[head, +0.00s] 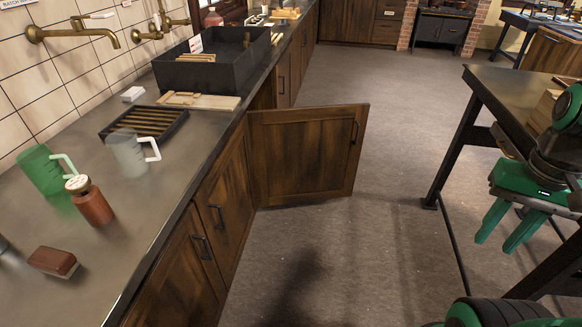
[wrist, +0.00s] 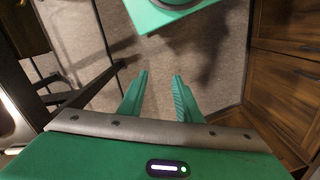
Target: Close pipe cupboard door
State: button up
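The pipe cupboard door (head: 305,154) is a dark brown wooden panel standing wide open, swung out from the row of cupboards under the counter into the aisle. My gripper (head: 508,236) is green and hangs at the right of the head view, well apart from the door, beside the dark table. In the wrist view my gripper (wrist: 160,85) has its two fingers apart with nothing between them. The cupboard's inside is mostly hidden behind the door.
A steel counter (head: 150,215) runs along the left with jugs, a red bottle (head: 90,201), a slatted tray (head: 145,122) and a black basin (head: 212,68). A dark table (head: 520,90) with metal legs stands at the right. The floor (head: 365,245) between is clear.

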aim_at(304, 154)
jog(key=u, duration=0.05)
jog(key=i, duration=1.35)
